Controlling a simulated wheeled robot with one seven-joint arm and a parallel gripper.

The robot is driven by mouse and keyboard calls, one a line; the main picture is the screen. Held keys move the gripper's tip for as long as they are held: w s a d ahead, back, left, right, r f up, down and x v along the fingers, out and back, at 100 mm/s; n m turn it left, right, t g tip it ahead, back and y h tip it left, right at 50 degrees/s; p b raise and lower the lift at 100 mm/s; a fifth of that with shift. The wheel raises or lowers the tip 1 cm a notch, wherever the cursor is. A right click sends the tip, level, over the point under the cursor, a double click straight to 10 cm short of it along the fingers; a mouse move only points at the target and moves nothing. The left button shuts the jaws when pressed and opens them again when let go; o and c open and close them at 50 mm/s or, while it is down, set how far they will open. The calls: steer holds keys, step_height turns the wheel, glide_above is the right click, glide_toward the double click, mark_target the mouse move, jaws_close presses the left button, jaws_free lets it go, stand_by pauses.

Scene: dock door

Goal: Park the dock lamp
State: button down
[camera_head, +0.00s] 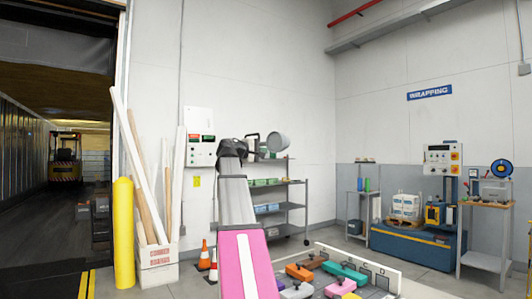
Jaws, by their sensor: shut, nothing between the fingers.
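The dock lamp (278,142) is a grey, drum-shaped head in front of the back wall, right of the white control box (201,137). A short darker bracket shows at its left side. My gripper (231,150) is the dark end of my arm, just left of the lamp. It is shut and empty, and its fingertips are hard to make out. I cannot tell whether it touches the lamp or only overlaps it in the view. My arm hides part of the wall and the lamp's mount.
A grey shelf rack (292,184) stands behind my arm. A low tray (373,270) of coloured blocks lies at front right. A yellow bollard (123,233), a box of long tubes (157,262) and orange cones (204,256) stand left, beside the open dock door. Workbenches line the right wall.

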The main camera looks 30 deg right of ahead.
steer(key=s+a, duration=0.2)
steer(key=a, duration=0.6)
steer(key=shift+a, duration=0.4)
steer(key=w+a+f+n+t+y, duration=0.1)
steer(key=w+a+f+y, duration=0.2)
steer(key=f, duration=1.1)
steer(key=w+a+f+y, duration=0.1)
steer(key=a+f+y, duration=0.3)
steer(key=f, duration=1)
steer(key=w+a+f+n+t+y, duration=0.15)
steer(key=a+f, duration=0.25)
steer(key=f, duration=1.1)
steer(key=s+a+f+m+g+y, duration=0.1)
steer(key=s+a+f+y, duration=0.2)
steer(key=s+a+f, duration=0.3)
steer(key=s+a+f+m+g+y, duration=0.1)
steer(key=s+a+f, duration=0.5)
steer(key=f, duration=1.1)
steer(key=s+a+f+m+g+y, duration=0.2)
steer(key=s+a+f+y, duration=0.3)
steer(key=a+f, duration=0.3)
step_height(320, 180, down, 4)
steer(key=shift+s+r+g, duration=0.1)
steer(key=shift+s+g, duration=0.3)
steer(key=shift+g, duration=0.15)
